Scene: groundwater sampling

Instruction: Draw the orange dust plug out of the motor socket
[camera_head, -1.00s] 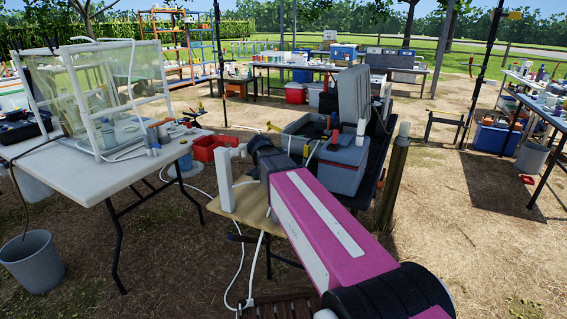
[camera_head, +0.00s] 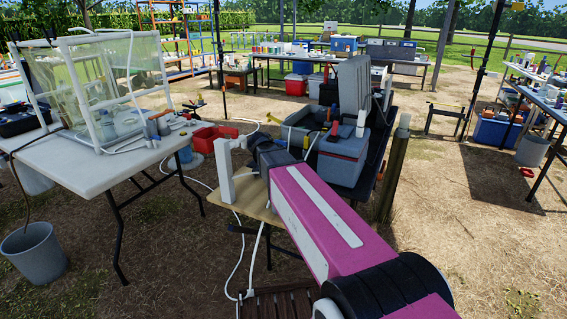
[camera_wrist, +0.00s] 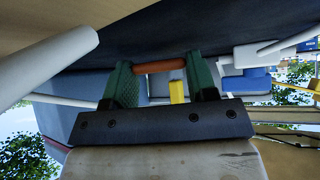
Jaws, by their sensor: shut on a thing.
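In the wrist view my gripper (camera_wrist: 163,82) has two green ridged fingers. They are shut on the orange dust plug (camera_wrist: 160,66), a short orange-brown cylinder lying crosswise between the fingertips. I cannot make out the motor socket, so whether the plug still touches it cannot be told. In the head view my pink arm reaches forward over a small wooden table (camera_head: 236,203), and its dark wrist end hides the fingers and the plug.
A white upright pipe stand (camera_head: 227,172) is close left of my wrist. A grey cooler (camera_head: 343,158) stands just beyond it, with a wooden post (camera_head: 394,170) to its right. A white folding table (camera_head: 90,180) is at left. Open ground lies at the right front.

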